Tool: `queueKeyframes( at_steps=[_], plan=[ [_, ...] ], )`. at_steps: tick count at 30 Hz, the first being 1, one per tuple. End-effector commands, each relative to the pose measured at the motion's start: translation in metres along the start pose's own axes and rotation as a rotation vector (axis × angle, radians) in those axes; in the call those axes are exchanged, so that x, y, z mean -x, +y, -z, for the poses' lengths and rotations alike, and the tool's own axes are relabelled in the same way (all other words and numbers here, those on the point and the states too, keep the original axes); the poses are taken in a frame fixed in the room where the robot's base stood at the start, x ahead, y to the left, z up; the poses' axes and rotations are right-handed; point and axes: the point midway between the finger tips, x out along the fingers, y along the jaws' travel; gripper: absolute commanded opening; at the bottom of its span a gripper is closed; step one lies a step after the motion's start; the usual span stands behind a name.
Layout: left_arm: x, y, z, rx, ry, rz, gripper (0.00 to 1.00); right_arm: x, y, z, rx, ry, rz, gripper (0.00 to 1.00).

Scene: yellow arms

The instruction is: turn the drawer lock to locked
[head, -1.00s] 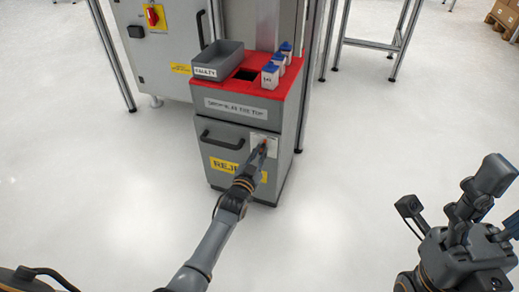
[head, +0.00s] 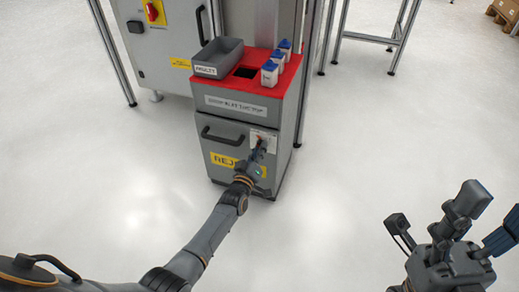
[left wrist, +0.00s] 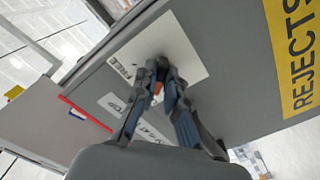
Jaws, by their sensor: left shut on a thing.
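The grey drawer cabinet (head: 226,133) stands ahead with a white lock plate (head: 270,136) at the upper right of its front. The plate also fills the middle of the left wrist view (left wrist: 187,48), where the word FREE reads along its edge. My left gripper (head: 261,146) is at the plate, and its two fingers (left wrist: 163,78) are shut on the lock knob. Only a small orange-red bit (left wrist: 157,88) of the knob shows between them; the fingers hide the rest, so its angle is unclear. My right gripper (head: 482,218) is open and empty, away from the cabinet at the right.
The cabinet's red top (head: 249,84) carries a grey FAULTY tray (head: 218,58) and several white bottles with blue caps (head: 270,74). A black drawer handle (head: 221,137) sits left of the lock. A grey machine cabinet and metal frame posts stand behind. The floor in front is clear.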

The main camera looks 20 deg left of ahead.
Motion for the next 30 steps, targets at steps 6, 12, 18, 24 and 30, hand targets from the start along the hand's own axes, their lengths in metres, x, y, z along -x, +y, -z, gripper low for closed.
queueKeyframes(
  at_steps=[6, 12, 18, 24, 30],
  plan=[
    [-0.0001, -0.0001, 0.0001, 0.099, 0.0, 0.0, 0.0, 0.0019, 0.0, -0.0005, -0.001, -0.007, -0.002, 0.6],
    [-0.0001, 0.0, 0.0, 0.143, 0.0, 0.0, 0.0, 0.0022, 0.0, -0.0008, -0.001, -0.009, -0.002, 0.6],
    [-0.0001, 0.0, 0.0001, 0.155, 0.0, 0.001, 0.0, 0.0022, 0.0001, -0.0013, -0.001, -0.01, -0.002, 0.6],
    [-0.0001, 0.0001, 0.0002, 0.156, 0.0, 0.001, 0.0, 0.0016, 0.0001, -0.0015, 0.0, -0.009, -0.001, 0.6],
    [-0.0001, 0.0001, 0.0002, 0.154, 0.0, 0.001, 0.34, 0.001, 0.0001, -0.0014, 0.0, -0.006, 0.0, 0.6]
  ],
)
